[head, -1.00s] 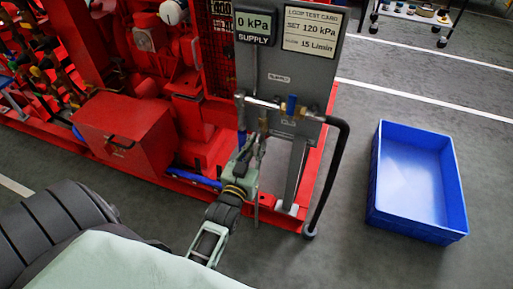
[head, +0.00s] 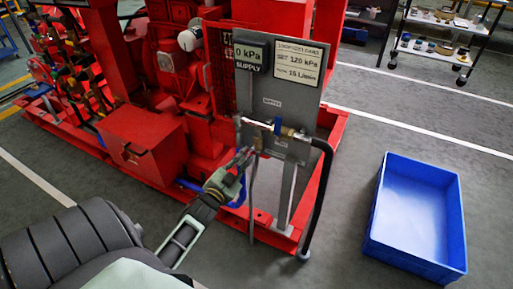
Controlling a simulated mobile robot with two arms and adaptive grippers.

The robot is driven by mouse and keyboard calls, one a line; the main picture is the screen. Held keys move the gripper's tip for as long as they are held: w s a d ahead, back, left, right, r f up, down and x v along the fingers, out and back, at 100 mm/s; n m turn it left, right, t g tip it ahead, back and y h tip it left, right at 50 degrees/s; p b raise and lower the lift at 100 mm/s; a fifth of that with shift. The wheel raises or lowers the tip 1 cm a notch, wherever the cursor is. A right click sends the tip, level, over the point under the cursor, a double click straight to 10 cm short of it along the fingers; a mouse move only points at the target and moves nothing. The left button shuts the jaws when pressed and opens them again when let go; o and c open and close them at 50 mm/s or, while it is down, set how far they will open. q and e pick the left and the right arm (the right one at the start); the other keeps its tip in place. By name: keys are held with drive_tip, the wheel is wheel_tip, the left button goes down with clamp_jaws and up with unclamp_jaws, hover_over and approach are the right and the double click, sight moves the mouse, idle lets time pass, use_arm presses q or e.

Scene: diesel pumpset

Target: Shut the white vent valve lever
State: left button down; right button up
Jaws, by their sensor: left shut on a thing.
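The grey test panel (head: 265,100) stands upright at the red pumpset's near right corner. A small pipe run with brass fittings (head: 288,131) crosses its lower part, with a blue lever (head: 278,125) standing up on it. My left gripper (head: 249,153) reaches up from the lower left to just below the left part of this pipe run. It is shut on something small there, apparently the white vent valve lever. The fingers hide most of it, and I cannot make out the lever's angle. My right gripper is not in view.
A supply display (head: 250,56) reads 0 kPa, beside a test card (head: 297,63) stating 120 kPa. A black hose (head: 323,190) curves down right of the panel. A blue hose (head: 240,192) hangs by my gripper. A blue bin (head: 417,215) and trolley (head: 438,50) stand right. Floor between is clear.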

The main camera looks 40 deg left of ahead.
use_arm(q)
drive_tip(key=r+m+p, duration=0.1)
drive_tip(key=m, duration=0.1)
drive_tip(key=a+r+m+p, duration=0.1)
drive_tip(key=m, duration=0.2)
drive_tip(key=a+r+m+p, duration=0.1)
drive_tip(key=m, duration=0.2)
drive_tip(key=shift+s+a, duration=0.1)
drive_tip(key=shift+s, duration=0.15)
drive_tip(key=shift+a+r+m, duration=0.1)
drive_tip(key=shift+r+m, duration=0.2)
drive_tip(key=shift+m, duration=0.45)
drive_tip(key=shift+r+m, duration=0.3)
drive_tip(key=shift+m, duration=0.45)
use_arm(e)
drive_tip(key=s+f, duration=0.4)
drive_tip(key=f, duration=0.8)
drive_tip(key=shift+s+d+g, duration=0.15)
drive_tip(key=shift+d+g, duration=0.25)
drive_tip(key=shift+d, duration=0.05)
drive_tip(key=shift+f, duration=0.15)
use_arm(q)
drive_tip(key=c, duration=1.7)
unclamp_jaws()
drive_tip(key=shift+s, duration=0.1)
drive_tip(key=v, duration=1.2)
